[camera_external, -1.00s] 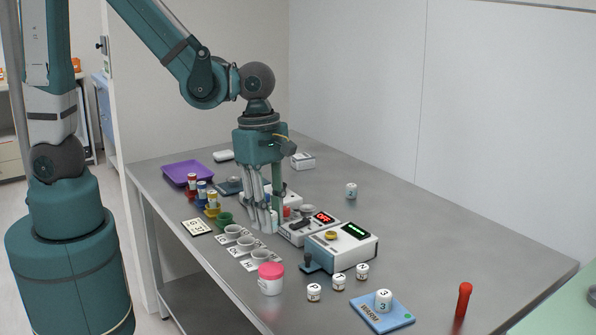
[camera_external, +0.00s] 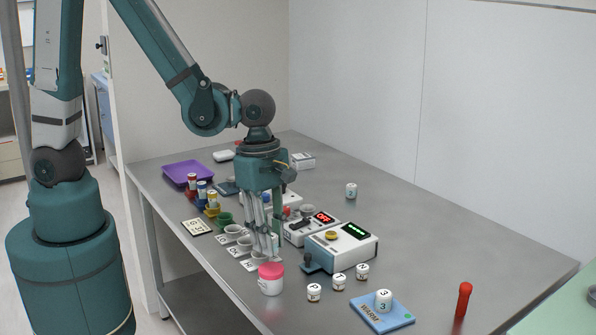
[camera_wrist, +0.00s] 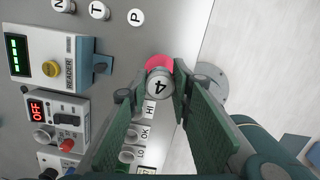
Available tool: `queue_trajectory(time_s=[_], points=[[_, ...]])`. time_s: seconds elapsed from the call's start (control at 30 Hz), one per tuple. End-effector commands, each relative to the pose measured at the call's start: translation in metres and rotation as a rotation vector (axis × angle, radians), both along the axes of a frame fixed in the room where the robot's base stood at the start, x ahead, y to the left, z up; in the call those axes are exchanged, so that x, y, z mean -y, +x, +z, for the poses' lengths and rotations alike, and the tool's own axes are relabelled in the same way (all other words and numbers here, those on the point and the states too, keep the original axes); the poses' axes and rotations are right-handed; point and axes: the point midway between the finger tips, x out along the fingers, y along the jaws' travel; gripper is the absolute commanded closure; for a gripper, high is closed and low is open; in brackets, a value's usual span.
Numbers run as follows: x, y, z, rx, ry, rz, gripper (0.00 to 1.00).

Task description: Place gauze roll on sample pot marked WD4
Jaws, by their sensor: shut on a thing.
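My gripper (camera_external: 266,252) is shut on a white cylinder marked 4 (camera_wrist: 159,88), which may be the gauze roll. The wrist view shows the cylinder end-on between the fingertips. In the external view the fingers mostly hide it. A white jar with a pink lid (camera_external: 271,270) stands on the table just in front of my gripper. Its lid (camera_wrist: 155,63) shows partly behind the cylinder in the wrist view. I cannot read a WD4 mark on it. The cylinder looks close to the jar, but I cannot tell whether they touch.
Cups on labels HI, OK (camera_external: 246,243) and LO stand beside my gripper. A reader box (camera_external: 342,247) and an OFF-display device (camera_external: 308,227) are to the right. Several lettered small pots (camera_external: 314,292) and a WARM pad (camera_external: 382,313) bearing a cylinder marked 3 are nearer the front.

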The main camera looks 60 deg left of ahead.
Motion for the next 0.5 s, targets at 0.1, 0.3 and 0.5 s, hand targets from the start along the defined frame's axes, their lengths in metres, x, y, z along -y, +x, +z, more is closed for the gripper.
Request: queue_trajectory(time_s=[0.1,0.3,0.5], points=[[0.0,0.0,0.0,0.0,0.0,0.0,0.85],[0.0,0.0,-0.003,0.0,0.0,0.0,0.85],[0.0,0.0,-0.018,0.0,0.0,0.0,0.85]])
